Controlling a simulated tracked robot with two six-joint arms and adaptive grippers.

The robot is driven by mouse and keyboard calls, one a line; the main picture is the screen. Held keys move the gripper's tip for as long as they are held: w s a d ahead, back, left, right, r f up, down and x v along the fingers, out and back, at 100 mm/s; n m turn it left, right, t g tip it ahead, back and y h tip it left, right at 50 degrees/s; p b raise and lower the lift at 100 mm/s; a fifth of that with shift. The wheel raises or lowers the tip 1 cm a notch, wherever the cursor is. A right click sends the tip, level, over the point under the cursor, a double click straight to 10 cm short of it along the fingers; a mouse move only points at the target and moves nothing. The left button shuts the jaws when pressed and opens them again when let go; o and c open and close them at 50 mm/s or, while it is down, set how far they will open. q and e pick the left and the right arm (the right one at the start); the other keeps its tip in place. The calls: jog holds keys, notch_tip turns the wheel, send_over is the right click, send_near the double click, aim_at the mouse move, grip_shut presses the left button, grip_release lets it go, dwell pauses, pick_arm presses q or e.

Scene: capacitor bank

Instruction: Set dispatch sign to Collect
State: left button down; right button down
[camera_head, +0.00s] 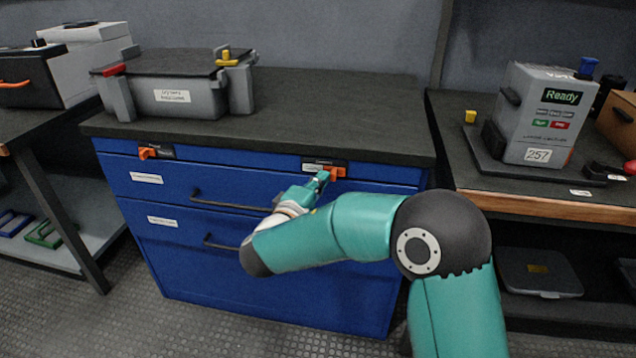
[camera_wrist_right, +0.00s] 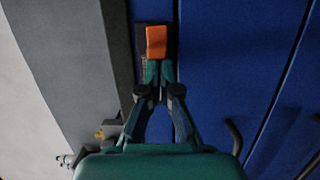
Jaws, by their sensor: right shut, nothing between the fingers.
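An orange sign piece (camera_head: 334,172) sits on a small black plate (camera_head: 312,162) at the top right of the blue cabinet's front. The lettering on the plate is too small to read, so I cannot tell its setting. My right gripper (camera_head: 321,178) is at this piece, with its fingers shut and empty. In the right wrist view the fingertips (camera_wrist_right: 158,72) end right at the near edge of the orange piece (camera_wrist_right: 156,42); I cannot tell whether they touch. A second orange piece (camera_head: 148,152) sits at the cabinet's top left. My left gripper is not in view.
The blue cabinet (camera_head: 260,262) has drawers with dark bar handles (camera_head: 230,203) below the sign. A grey box (camera_head: 178,97) stands on its dark top (camera_head: 330,113). On the right bench stands a grey device (camera_head: 540,115) reading "Ready". The right part of the cabinet top is clear.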

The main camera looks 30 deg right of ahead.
jog(key=w+a+b, duration=0.1)
jog(key=w+a, duration=0.1)
jog(key=shift+w+a+f, duration=0.15)
jog(key=shift+w+a, duration=0.1)
jog(key=shift+a, duration=0.1)
pick_arm(q)
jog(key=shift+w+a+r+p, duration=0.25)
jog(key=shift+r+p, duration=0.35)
jog(key=shift+p, duration=0.5)
pick_arm(e)
jog(key=v, duration=1)
jog(key=shift+a, duration=0.25)
jog(key=shift+w, duration=0.1)
